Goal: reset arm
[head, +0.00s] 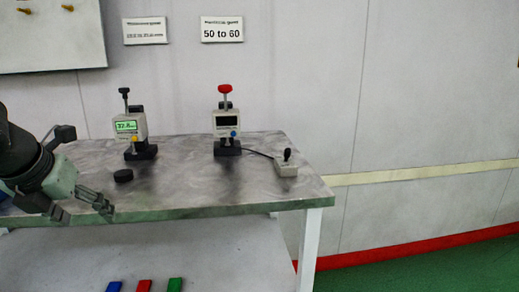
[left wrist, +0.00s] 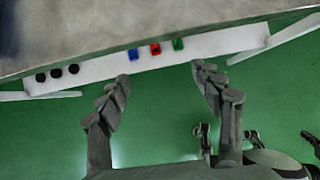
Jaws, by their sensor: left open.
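My left gripper (head: 84,210) is at the left of the head view, over the front left part of the grey table (head: 230,190). Its jaws are apart with nothing between them. In the left wrist view the two fingers (left wrist: 160,76) are spread over green floor, short of the white lower shelf (left wrist: 210,43). My right gripper cannot be made out in the head view. Dark parts low right in the left wrist view are not clear.
On the table stand a green-display device (head: 128,126), a red-knobbed device (head: 226,122), a black puck (head: 123,175) and a small lever box (head: 286,168). Blue (head: 114,286), red (head: 144,285) and green (head: 175,284) blocks lie on the lower shelf. Floor at right is clear.

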